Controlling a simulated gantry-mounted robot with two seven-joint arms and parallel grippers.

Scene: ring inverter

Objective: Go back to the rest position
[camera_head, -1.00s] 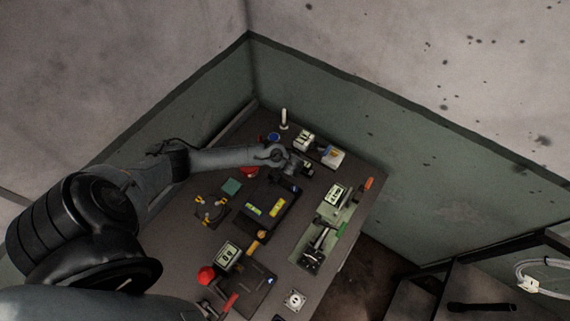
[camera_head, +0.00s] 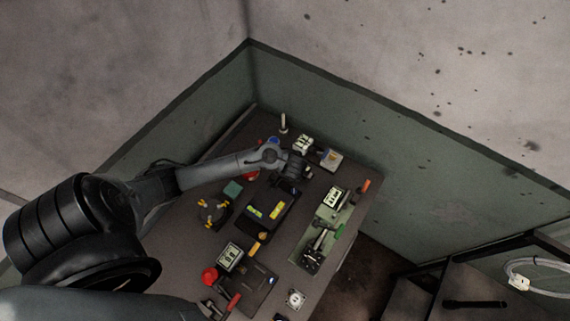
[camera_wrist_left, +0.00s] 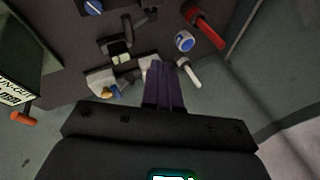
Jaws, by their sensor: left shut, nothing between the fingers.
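My left gripper (camera_head: 298,172) hangs at the end of my left arm, over the far part of the dark workbench (camera_head: 285,240). Its exact fingertips are hard to make out in the head view. In the left wrist view, the two dark purple fingers (camera_wrist_left: 165,84) are together, with nothing between them. They point toward the bench, near a white cylinder (camera_wrist_left: 188,73) and a blue-topped round part (camera_wrist_left: 184,41). My right gripper is not in view.
A black box with yellow labels (camera_head: 268,209), a green-based device (camera_head: 326,229) and a red knob (camera_head: 209,275) are on the bench. A white post (camera_head: 283,123) stands at the far corner. Green-grey walls (camera_head: 430,165) close off the back.

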